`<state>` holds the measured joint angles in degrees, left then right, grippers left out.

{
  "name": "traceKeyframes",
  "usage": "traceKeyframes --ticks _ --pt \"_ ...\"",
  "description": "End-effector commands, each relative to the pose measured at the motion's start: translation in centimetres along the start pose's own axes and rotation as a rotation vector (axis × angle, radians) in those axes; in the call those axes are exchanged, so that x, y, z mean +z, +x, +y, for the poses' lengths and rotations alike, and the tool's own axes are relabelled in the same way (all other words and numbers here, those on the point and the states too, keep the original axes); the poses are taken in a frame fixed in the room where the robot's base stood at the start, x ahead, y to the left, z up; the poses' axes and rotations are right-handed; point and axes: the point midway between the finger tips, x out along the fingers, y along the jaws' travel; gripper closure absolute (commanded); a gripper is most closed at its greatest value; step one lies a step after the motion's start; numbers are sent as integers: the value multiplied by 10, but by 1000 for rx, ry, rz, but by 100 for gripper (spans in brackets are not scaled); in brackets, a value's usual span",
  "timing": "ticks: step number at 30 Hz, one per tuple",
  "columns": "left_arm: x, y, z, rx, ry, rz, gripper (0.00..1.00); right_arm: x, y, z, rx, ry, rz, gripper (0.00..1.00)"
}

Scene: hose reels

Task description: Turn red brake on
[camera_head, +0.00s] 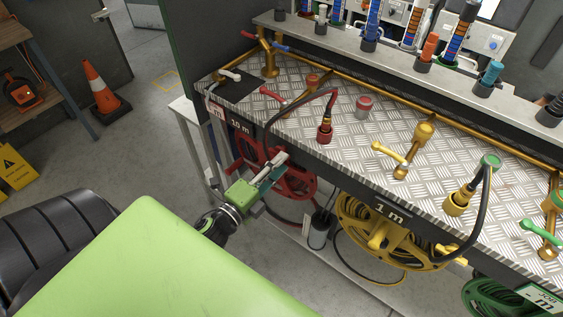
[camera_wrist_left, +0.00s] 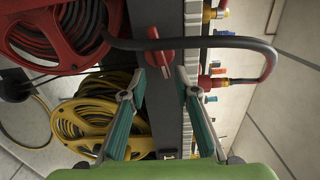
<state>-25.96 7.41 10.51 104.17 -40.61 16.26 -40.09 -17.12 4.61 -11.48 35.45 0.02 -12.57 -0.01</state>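The red brake handle (camera_wrist_left: 158,58) shows in the left wrist view on the dark front panel beside the red hose reel (camera_wrist_left: 65,35). A black hose crosses that view at the handle. My left gripper (camera_wrist_left: 161,78) is open and empty, its two fingers spread on the near side of the handle; I cannot tell whether they touch it. In the head view my left gripper (camera_head: 281,164) is in front of the red reel (camera_head: 302,184), below the bench edge. The brake is not clear there, behind or near the fingers. My right gripper is not in view.
The metal bench top (camera_head: 340,140) carries a red valve lever (camera_head: 273,97), a red hose fitting (camera_head: 324,132) and yellow valves (camera_head: 390,155). A yellow reel (camera_head: 385,235) hangs to the right, with a green reel (camera_head: 490,298) beyond. An orange cone (camera_head: 100,88) stands on the floor.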

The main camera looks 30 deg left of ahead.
Motion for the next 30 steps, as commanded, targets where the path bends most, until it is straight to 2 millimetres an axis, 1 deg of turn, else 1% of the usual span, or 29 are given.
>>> traceKeyframes --ticks 1,6,12,15,18,26,27,29,30 --pt "0 -11 1 4 -1 -2 72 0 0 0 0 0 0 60" --pt "1 -49 2 6 -1 -3 72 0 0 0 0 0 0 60" --pt "3 -86 2 5 -2 -6 72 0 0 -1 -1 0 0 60" --pt "3 -96 2 5 0 -5 72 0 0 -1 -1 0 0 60" --pt "3 -102 1 3 1 -5 72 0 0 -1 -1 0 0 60" --pt "3 -104 1 2 0 -5 72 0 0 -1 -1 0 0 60" --pt "3 -104 1 2 0 -5 69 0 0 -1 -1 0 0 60" --pt "3 -103 1 1 -7 -3 53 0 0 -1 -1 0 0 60" --pt "2 -101 0 -2 -26 0 43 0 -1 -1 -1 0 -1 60"
